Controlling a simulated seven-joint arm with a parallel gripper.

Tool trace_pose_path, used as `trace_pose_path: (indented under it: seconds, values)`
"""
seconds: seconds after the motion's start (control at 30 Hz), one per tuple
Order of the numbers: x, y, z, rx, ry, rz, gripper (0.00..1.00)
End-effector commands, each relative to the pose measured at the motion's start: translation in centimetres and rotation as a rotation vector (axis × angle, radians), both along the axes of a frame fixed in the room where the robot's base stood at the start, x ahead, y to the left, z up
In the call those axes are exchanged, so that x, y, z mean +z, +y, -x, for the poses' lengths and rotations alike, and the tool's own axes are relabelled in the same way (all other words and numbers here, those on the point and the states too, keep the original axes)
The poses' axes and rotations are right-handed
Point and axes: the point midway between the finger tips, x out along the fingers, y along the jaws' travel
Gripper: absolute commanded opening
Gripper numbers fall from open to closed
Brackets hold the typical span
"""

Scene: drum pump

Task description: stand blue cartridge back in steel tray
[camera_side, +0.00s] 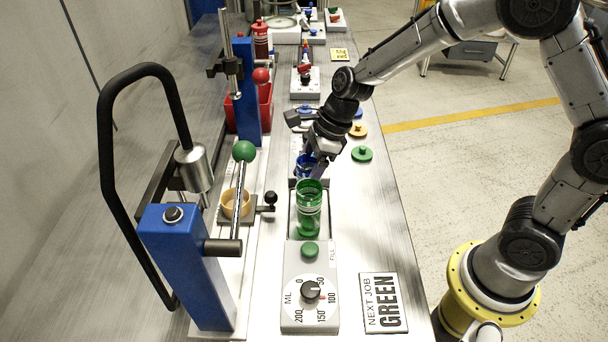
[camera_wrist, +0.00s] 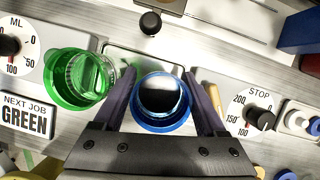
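The blue cartridge (camera_side: 304,166) is behind the green one in the side view. In the wrist view the blue cartridge (camera_wrist: 162,98) shows its round, dark open mouth and looks roughly upright. My gripper (camera_side: 312,162) reaches down over it, with one finger along each side. The wrist view shows my gripper (camera_wrist: 161,80) with its fingers against the cartridge's sides, seemingly shut on it. The steel tray (camera_wrist: 125,55) lies under and beside the cartridge. Whether the cartridge's base touches the tray is hidden.
A clear green cartridge (camera_side: 309,215) stands close in front; it is left of my fingers in the wrist view (camera_wrist: 85,78). The white FILL dial box (camera_side: 310,295) and NEXT JOB GREEN sign (camera_side: 383,303) are nearer. A green-knobbed lever (camera_side: 243,152) rises at left.

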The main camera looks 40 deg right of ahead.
Motion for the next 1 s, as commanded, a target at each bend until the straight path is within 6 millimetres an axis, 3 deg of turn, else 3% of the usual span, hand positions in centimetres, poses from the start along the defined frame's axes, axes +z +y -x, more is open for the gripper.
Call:
trace_pose_path:
  seconds: [0.27,0.7,1.0]
  values:
    - [1.1,-0.3,0.1,-0.002,-0.002,-0.001,0.74]
    - [8.9,-3.0,1.9,-0.002,-0.004,0.000,0.74]
    - [11.4,-3.8,2.5,0.000,-0.001,0.001,0.74]
